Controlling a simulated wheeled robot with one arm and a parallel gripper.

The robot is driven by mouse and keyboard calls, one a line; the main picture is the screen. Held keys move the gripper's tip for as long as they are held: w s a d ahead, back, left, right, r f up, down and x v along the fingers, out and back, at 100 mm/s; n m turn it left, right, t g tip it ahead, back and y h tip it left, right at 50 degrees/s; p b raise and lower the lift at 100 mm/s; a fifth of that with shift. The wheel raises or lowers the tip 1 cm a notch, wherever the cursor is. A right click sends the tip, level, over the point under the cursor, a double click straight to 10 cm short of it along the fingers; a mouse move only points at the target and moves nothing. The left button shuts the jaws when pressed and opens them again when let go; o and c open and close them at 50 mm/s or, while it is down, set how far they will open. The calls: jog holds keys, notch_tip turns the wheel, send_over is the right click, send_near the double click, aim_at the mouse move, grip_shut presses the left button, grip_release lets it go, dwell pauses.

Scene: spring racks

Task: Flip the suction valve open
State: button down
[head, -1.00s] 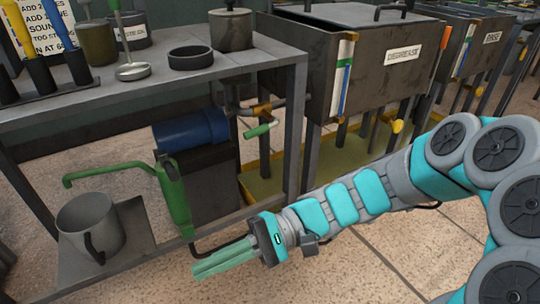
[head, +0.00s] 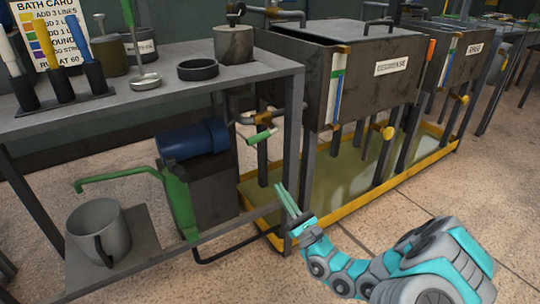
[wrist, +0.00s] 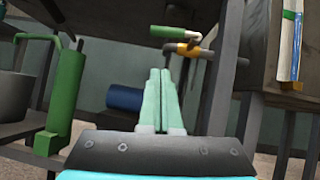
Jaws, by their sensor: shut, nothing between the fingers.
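The valve has a green-tipped lever (head: 262,134) and a brass body (head: 262,117) on a pipe beside the bench's right leg. In the wrist view the green lever (wrist: 163,32) sticks out to the left of the brass body (wrist: 188,50), above my fingertips. My gripper (head: 281,188) has pale green fingers that are shut and empty, pointing up in front of the bench leg, below and apart from the lever. The gripper also shows in the wrist view (wrist: 160,72), with its fingers together.
A blue motor (head: 192,139) and a green hand pump (head: 178,205) stand under the bench (head: 120,115), with a grey mug (head: 98,228) on the lower shelf. The bench leg (head: 293,165) is close to my fingers. Tanks (head: 345,80) stand over a yellow-rimmed tray (head: 350,195).

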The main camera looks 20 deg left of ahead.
aim_at(262, 136)
jog(key=w+a+r+t+p, duration=0.1)
jog(key=w+a+r, duration=0.4)
jog(key=a+r, duration=0.2)
jog(key=shift+w+r+m+h, duration=0.4)
jog(key=shift+r, duration=0.3)
